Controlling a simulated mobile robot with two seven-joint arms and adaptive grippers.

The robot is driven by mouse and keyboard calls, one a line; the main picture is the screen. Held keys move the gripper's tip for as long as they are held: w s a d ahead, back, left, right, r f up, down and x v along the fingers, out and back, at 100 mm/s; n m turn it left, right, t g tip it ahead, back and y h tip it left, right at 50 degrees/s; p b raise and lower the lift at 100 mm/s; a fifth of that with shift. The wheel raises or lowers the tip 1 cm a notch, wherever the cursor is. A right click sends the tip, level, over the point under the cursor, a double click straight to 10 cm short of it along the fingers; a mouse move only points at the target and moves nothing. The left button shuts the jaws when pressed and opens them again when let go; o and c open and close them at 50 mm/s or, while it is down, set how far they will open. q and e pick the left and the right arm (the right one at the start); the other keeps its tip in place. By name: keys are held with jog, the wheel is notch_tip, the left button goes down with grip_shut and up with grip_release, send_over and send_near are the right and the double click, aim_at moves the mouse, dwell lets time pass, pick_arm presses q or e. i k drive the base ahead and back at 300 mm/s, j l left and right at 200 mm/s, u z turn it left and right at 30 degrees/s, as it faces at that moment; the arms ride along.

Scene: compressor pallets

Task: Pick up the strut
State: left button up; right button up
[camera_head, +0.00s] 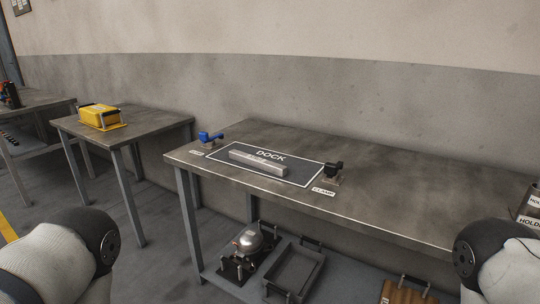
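A light grey bar, likely the strut (257,162), lies flat on the dark, white-outlined dock area (301,171) of the main table, just in front of the word DOCK. It looks unobstructed. Rounded grey and black parts of my arms show at the lower left and lower right corners, well apart from the bar. Neither of my grippers is in view.
A blue clamp (210,137) stands at the dock's left and a black clamp (333,172) at its right. A compressor (248,241) and tray (293,270) sit on the shelf below. A yellow case (101,116) is on another table.

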aim_at(281, 170)
jog(key=i+j+z, duration=0.2)
jog(key=j, duration=0.15)
jog(key=j+z, duration=0.15)
jog(key=j, duration=0.15)
jog(key=i+j+z, duration=0.2)
jog(key=j, duration=0.2)
jog(key=j+z, duration=0.2)
jog(key=j, duration=0.15)
